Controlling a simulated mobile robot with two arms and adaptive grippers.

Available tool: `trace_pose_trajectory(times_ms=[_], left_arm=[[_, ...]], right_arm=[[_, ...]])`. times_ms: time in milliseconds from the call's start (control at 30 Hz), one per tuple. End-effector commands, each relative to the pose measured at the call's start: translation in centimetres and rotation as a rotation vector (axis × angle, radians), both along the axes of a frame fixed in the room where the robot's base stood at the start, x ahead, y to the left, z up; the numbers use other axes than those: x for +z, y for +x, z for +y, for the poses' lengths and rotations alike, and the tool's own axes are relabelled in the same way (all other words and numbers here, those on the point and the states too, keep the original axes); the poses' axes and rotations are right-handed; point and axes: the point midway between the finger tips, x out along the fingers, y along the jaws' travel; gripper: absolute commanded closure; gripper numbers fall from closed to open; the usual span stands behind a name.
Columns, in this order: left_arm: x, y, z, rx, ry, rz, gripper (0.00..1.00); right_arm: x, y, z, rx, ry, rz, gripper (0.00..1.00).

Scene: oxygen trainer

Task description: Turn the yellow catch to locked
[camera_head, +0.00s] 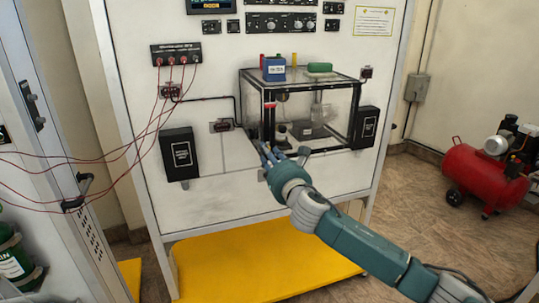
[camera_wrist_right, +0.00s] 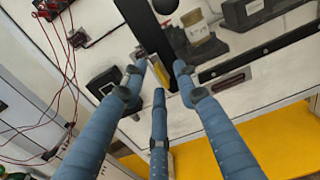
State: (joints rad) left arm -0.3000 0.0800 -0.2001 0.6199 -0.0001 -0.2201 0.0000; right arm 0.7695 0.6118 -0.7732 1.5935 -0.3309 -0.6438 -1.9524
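My right gripper (camera_head: 283,154) is at the lower front left corner of the clear box (camera_head: 325,105) on the white panel. In the right wrist view its blue fingers are spread apart, and the gripper (camera_wrist_right: 160,72) is open. A small yellow piece, which looks like the catch (camera_wrist_right: 161,73), shows between the fingertips, beside the box's dark corner post. I cannot tell whether a finger touches it or which way it is turned. In the head view my fingers seem to hide the catch. My left gripper is not in view.
A blue block (camera_head: 274,69) and a green item (camera_head: 320,67) sit on the box top. Black cases (camera_head: 180,154) and (camera_head: 364,127) flank it. Red cables (camera_head: 140,140) hang at left. A yellow base (camera_head: 255,262) lies below, and a red compressor (camera_head: 480,178) stands at right.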

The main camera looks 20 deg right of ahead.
Motion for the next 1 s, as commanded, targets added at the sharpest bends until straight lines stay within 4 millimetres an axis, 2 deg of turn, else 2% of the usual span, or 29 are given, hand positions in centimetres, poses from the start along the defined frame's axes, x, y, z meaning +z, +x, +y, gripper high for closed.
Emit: trace_pose_trajectory(times_ms=[67,100,233,667,1000], left_arm=[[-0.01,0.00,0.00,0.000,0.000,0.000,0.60],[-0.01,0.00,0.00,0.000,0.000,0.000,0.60],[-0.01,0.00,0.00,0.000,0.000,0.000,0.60],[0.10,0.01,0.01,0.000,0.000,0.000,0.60],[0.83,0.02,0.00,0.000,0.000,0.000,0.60]], right_arm=[[0.01,-0.01,-0.01,0.000,0.000,0.000,0.70],[0.01,-0.01,-0.02,0.000,0.000,0.000,0.74],[0.00,-0.02,-0.03,-0.001,0.000,0.000,1.00],[0.25,-0.02,-0.01,0.000,0.018,-0.002,1.00],[0.58,-0.01,-0.10,0.000,0.193,0.001,1.00]])
